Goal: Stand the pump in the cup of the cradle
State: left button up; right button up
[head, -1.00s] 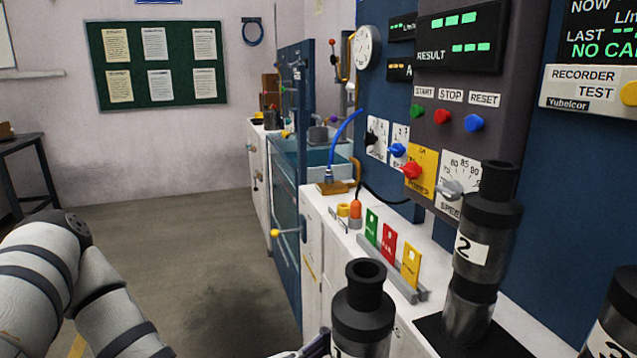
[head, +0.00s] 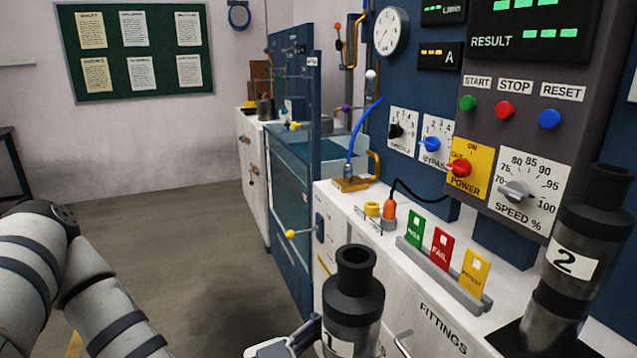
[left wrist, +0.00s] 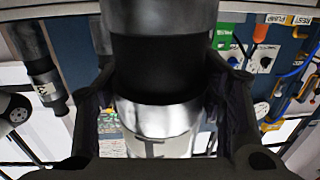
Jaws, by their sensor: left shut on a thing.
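A dark grey cylindrical pump with a black necked top and a white label "1" (head: 354,300) stands roughly upright at the bottom of the head view. My left gripper (left wrist: 160,112) is shut on this pump; in the head view only a part of it shows at the pump's left. In the left wrist view the pump's black band and bright metal body fill the space between the fingers. The pump's lower end is hidden in the head view. I cannot make out the cradle or its cup in these frames. My right gripper is not in view.
Pump "2" (head: 580,255) stands upright on a black base at right. The white bench (head: 400,262) carries green, red and yellow tags in a grey rail (head: 440,275), an orange-tipped plug and a blue hose. A blue-framed glass tank (head: 295,180) stands beyond. Floor at left is clear.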

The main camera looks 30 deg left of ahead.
aim_at(324, 133)
jog(key=j, duration=0.8)
jog(key=i+j, duration=0.15)
jog(key=j, duration=0.25)
jog(key=i+j+z, duration=0.15)
jog(key=j, duration=0.25)
jog(key=i+j, duration=0.15)
jog(key=j, duration=0.25)
jog(key=i+j+z, duration=0.1)
jog(key=j, duration=0.3)
jog(key=i+j, duration=0.2)
jog(key=j, duration=0.2)
jog(key=i+j, duration=0.1)
jog(key=j, duration=0.35)
jog(key=i+j+z, duration=0.1)
jog(key=j, duration=0.3)
jog(key=i+j, duration=0.2)
jog(key=j, duration=0.2)
jog(key=i+j, duration=0.1)
jog(key=j, duration=0.35)
jog(key=i+j+z, duration=0.1)
jog(key=j, duration=0.3)
